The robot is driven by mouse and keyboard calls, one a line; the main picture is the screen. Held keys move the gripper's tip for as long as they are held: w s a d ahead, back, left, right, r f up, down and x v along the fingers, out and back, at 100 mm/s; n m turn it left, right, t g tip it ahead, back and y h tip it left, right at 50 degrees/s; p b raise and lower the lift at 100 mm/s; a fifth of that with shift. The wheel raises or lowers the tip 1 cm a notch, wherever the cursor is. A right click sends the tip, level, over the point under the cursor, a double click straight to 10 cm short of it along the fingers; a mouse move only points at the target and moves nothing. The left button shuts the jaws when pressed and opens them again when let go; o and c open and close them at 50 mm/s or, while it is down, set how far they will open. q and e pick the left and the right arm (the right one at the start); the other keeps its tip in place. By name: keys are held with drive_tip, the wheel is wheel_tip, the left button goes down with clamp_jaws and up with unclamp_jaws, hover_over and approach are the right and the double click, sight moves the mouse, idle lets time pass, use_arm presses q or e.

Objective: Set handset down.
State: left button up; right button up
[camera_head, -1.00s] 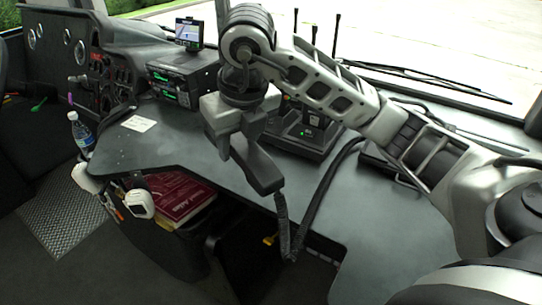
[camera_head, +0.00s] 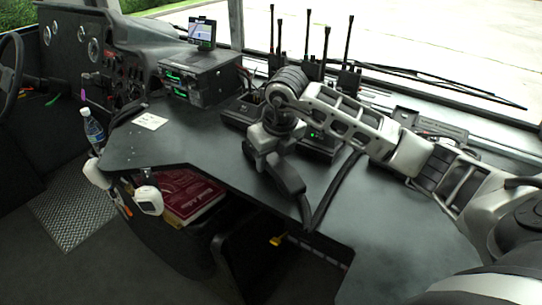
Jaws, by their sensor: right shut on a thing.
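My right gripper (camera_head: 270,143) points down over the dark desk (camera_head: 236,160), about mid-picture, and is shut on the black handset (camera_head: 286,176). The gripper hides the handset's upper part; its lower end points toward the desk's front edge. The coiled cord (camera_head: 305,209) hangs from that end. I cannot tell whether the handset touches the desk. A dark base unit with a green light (camera_head: 314,138) sits just behind and to the right, partly hidden by my arm. My left gripper is out of view.
Upright radios with antennas (camera_head: 349,78) stand along the windscreen. A radio stack (camera_head: 195,77) with a small screen (camera_head: 202,33) is at the back left. A white note (camera_head: 150,121) lies on the desk, a bottle (camera_head: 92,130) at its left edge. The desk's left middle is clear.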

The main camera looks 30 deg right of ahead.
sight(279, 163)
drive_tip(key=o, duration=1.1)
drive_tip(key=shift+r, duration=0.25)
drive_tip(key=v, duration=1.1)
drive_tip(key=shift+s+r+p, duration=0.15)
drive_tip(key=shift+r+p, duration=0.15)
drive_tip(key=shift+r, duration=0.05)
